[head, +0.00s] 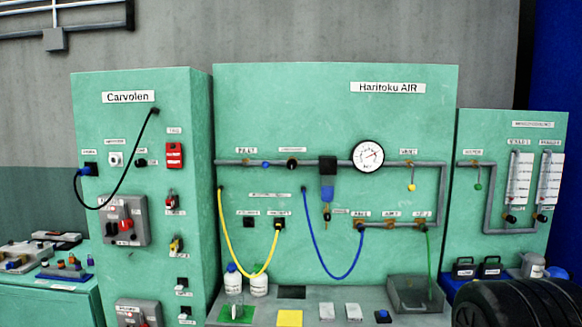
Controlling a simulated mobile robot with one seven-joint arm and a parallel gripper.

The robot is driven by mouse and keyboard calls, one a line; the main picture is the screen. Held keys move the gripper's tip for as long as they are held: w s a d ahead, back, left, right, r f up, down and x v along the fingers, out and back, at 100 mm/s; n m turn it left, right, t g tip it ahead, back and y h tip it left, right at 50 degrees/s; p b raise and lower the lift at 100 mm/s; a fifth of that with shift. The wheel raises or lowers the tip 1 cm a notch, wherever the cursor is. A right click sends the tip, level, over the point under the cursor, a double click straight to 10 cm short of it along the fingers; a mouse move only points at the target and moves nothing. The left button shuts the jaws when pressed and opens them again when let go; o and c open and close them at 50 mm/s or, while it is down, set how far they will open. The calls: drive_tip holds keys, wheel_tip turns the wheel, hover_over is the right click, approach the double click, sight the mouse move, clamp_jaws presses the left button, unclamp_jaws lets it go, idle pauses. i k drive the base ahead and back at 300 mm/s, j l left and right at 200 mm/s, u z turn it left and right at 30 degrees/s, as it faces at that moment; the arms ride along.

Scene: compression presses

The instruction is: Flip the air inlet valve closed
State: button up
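The green Haritoku AIR panel (290,120) stands upright in the middle, with a grey pipe (230,162) across it. A small valve with a blue handle (266,164) sits on the pipe's left part, by a small label that is too blurred to read surely. A valve with a yellow handle (411,187) hangs down at the pipe's right part. A green-handled valve (478,186) hangs down on the right panel. I cannot tell from the labels which is the air inlet valve. My gripper is not in view.
A round gauge (368,155) and a blue filter (327,190) sit on the panel. A yellow hose (229,250) and a blue hose (325,262) hang in front. Bottles (233,281) and a grey bin (405,295) stand on the bench below. The Carvolen cabinet (105,150) juts out at left.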

sight(264, 165)
drive_tip(key=i+j, duration=1.25)
drive_tip(key=j, duration=0.25)
drive_tip(key=i+j, duration=0.65)
drive_tip(key=j, duration=0.1)
